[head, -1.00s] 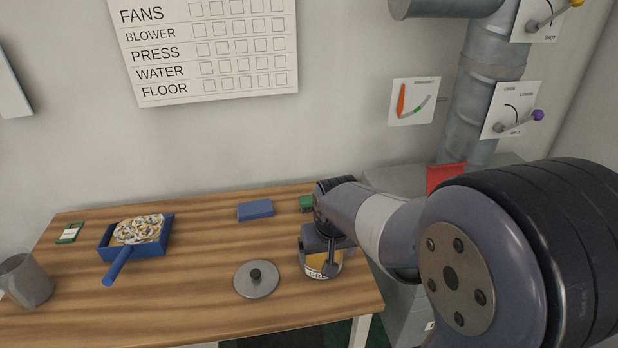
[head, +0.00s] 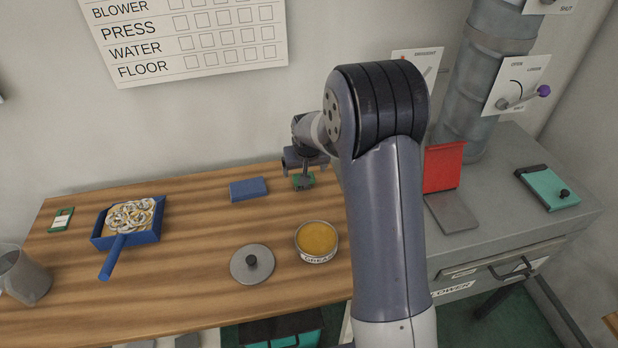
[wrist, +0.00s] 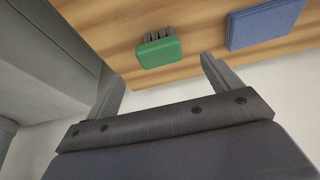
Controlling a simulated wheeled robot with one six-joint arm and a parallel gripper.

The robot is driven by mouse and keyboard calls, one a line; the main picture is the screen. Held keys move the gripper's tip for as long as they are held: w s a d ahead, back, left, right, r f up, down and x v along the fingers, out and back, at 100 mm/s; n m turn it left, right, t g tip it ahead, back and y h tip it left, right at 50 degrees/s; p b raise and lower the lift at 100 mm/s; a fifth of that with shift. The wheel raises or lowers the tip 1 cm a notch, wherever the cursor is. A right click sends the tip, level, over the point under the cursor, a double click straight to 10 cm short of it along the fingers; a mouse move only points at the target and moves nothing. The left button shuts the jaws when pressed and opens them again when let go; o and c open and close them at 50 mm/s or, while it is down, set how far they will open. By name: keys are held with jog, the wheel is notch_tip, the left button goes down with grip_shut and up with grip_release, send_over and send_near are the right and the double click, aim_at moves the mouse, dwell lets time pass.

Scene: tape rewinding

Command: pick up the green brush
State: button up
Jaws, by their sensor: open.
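The green brush (head: 304,183) lies at the back right of the wooden table, partly hidden behind my gripper in the head view. The wrist view shows it as a green block (wrist: 160,52) with dark bristles along one side. My gripper (head: 303,180) is at the brush in the head view. In the wrist view the two fingers of my gripper (wrist: 163,76) are spread and nothing is between them. The brush appears beyond the fingertips, roughly centred across the gap, with no visible contact.
A blue block (head: 249,189) lies left of the brush. An open grease tin (head: 317,240) and a grey lid (head: 252,264) are nearer the front. A blue dustpan (head: 121,246) holding rings is further left. A grey cabinet (head: 500,230) stands right of the table.

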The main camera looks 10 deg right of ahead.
jog(key=shift+p+x, duration=1)
jog(key=shift+x, duration=1.8)
jog(key=shift+w+d+r, duration=0.1)
jog(key=shift+c, duration=0.2)
jog(key=c, duration=1)
